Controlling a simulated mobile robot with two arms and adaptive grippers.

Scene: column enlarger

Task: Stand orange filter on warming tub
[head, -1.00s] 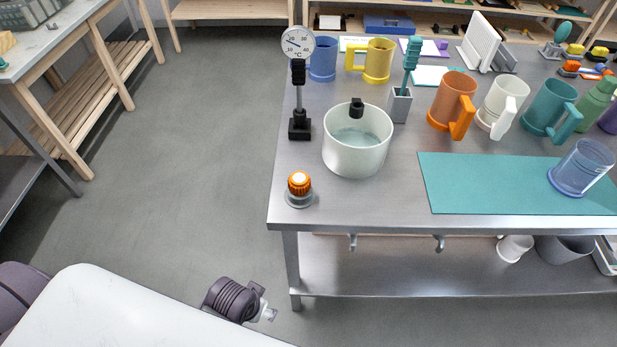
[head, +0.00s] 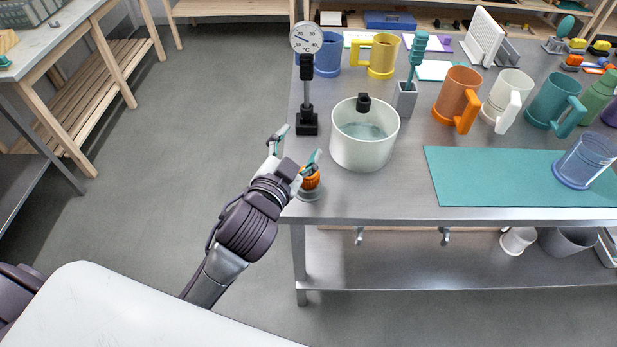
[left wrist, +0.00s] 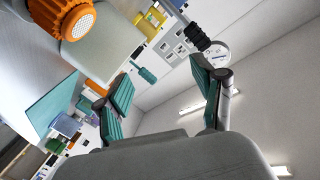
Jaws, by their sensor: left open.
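The orange filter (head: 311,178), a ribbed orange piece, sits on a small grey round base (head: 311,194) at the table's near left corner. In the left wrist view the filter (left wrist: 75,22) shows a pale honeycomb face at the upper left. The warming tub (head: 362,152) is a white round tub of water behind and right of the filter, with a black clip (head: 364,103) on its rim. My left gripper (head: 298,146) is open and empty at the table's left edge, just beside the filter; one finger partly covers the filter's top in the head view. My right gripper is not in view.
A dial thermometer on a black stand (head: 307,123) stands left of the tub, close beyond my left gripper. A grey holder (head: 405,98) with a teal brush is right of the tub. Mugs stand farther right. A teal mat (head: 500,175) lies at the front right.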

